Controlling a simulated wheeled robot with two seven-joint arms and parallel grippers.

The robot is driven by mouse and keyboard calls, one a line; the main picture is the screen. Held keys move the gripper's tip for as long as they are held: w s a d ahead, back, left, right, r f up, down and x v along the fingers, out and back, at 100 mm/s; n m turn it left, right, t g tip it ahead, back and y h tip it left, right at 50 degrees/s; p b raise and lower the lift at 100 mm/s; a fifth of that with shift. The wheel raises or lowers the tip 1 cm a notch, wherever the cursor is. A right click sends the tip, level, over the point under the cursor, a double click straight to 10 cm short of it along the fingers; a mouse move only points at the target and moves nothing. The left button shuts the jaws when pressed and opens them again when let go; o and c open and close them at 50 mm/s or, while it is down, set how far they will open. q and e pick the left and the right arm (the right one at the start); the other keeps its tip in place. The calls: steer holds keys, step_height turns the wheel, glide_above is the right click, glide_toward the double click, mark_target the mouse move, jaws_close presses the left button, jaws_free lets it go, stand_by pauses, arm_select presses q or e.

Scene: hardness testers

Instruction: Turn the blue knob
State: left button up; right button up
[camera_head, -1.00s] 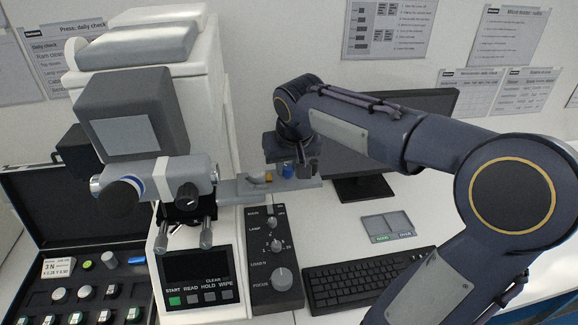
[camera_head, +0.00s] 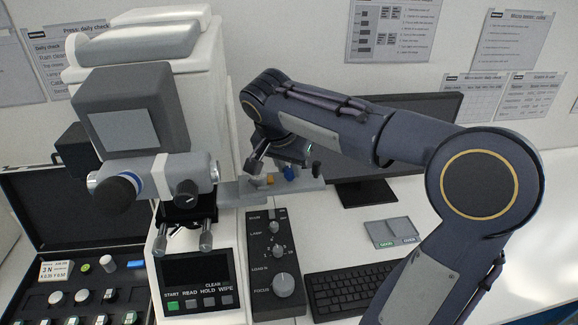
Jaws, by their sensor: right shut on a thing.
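A small orange-yellow piece (camera_head: 270,179) sits on the stage just left of the knob. My left gripper is not in view.
The tester (camera_head: 150,55) with its eyepiece head stands at left. A control panel with knobs (camera_head: 262,258), a keyboard (camera_head: 350,286) and a small grey pad (camera_head: 394,231) lie in front. A monitor (camera_head: 420,110) stands behind my right arm. An open case (camera_head: 40,215) is at lower left.

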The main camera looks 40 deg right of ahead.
stand_by(0.5)
steer(key=o, duration=1)
steer(key=v, duration=0.8)
steer(key=shift+f, duration=0.15)
